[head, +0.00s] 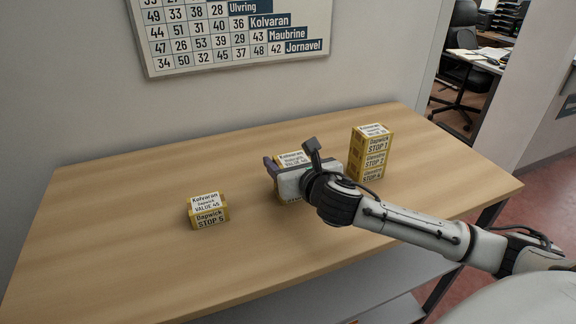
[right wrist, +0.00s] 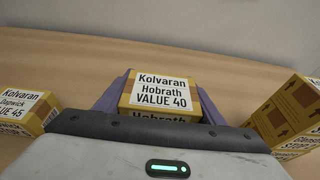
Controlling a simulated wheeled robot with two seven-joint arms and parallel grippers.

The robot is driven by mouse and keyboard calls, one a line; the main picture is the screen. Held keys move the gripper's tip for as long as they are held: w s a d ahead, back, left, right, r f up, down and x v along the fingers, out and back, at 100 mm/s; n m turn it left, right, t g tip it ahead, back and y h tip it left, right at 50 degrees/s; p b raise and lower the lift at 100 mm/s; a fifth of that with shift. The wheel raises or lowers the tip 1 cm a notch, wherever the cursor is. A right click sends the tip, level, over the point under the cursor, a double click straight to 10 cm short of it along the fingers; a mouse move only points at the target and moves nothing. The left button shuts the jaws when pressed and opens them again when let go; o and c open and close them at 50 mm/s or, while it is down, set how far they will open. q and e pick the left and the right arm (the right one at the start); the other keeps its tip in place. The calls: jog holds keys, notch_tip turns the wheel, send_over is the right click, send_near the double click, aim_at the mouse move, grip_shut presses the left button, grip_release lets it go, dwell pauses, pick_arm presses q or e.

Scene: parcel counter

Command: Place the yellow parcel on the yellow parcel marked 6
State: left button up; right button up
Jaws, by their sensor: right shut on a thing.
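At the left of the right wrist view the same parcel (right wrist: 28,112) shows in part. My right gripper (head: 291,170) is shut on a yellow parcel (right wrist: 160,92) labelled Kolvaran, Hobrath, VALUE 40, one purple finger on each side. The gripper hides most of this parcel's front (head: 295,158) in the head view. I cannot tell whether it rests on something or hangs clear. My left gripper is not in view.
The wooden table (head: 120,230) is clear around the STOP 6 parcel. A number chart (head: 230,35) hangs behind.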

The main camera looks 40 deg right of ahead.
jog(key=shift+f, duration=0.6)
jog(key=shift+r, duration=0.1)
jog(key=o, duration=1.2)
jog(key=shift+c, duration=0.2)
jog(key=v, duration=1.2)
